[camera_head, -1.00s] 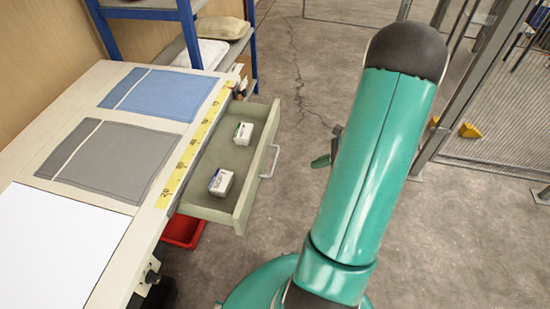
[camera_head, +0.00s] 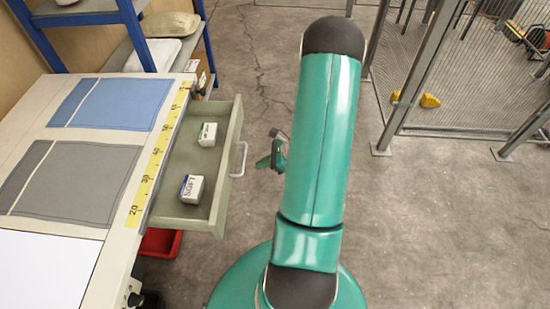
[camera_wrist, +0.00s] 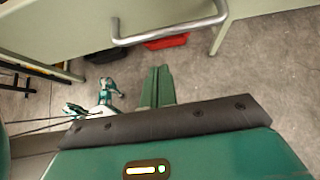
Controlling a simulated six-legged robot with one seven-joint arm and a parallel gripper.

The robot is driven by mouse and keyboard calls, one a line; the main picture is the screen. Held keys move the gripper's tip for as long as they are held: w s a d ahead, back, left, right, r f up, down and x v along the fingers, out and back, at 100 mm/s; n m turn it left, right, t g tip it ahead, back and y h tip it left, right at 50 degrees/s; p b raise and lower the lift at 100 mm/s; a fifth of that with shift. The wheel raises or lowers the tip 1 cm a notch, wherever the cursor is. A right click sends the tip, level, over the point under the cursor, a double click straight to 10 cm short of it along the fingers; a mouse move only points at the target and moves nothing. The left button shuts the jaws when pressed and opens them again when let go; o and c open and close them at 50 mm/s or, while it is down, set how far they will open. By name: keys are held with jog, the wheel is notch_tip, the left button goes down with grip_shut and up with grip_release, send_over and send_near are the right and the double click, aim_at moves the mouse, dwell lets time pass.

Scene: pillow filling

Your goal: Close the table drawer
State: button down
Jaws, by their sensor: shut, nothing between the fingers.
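The table drawer (camera_head: 208,165) is pulled out from the right edge of the table (camera_head: 112,240). It is pale green with a metal bar handle (camera_head: 240,160) on its front. Two small white boxes lie inside, one nearer (camera_head: 192,188) and one farther (camera_head: 207,134). In the wrist view the handle (camera_wrist: 170,35) crosses the top, in front of the drawer face. My gripper (camera_wrist: 158,72) is shut and empty, its fingers below the handle in that picture and apart from it.
A red bin (camera_head: 160,243) sits on the floor under the drawer and also shows in the wrist view (camera_wrist: 167,41). A blue-framed shelf (camera_head: 135,30) stands behind the table. A mesh fence (camera_head: 460,85) stands at the right. The floor right of the drawer is open.

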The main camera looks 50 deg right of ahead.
jog(key=shift+w+a+r, duration=0.2)
jog(key=shift+w+a, duration=0.25)
jog(key=shift+w, duration=0.15)
jog(key=shift+w+a+r, duration=0.2)
jog(key=shift+w+a, duration=0.2)
jog(key=shift+w, duration=0.15)
send_over(185, 168)
jog(key=shift+s+d, duration=0.3)
jog(key=shift+d, duration=0.1)
jog(key=shift+w+a, duration=0.25)
jog(key=shift+w+a+r, duration=0.1)
jog(key=shift+r, duration=0.05)
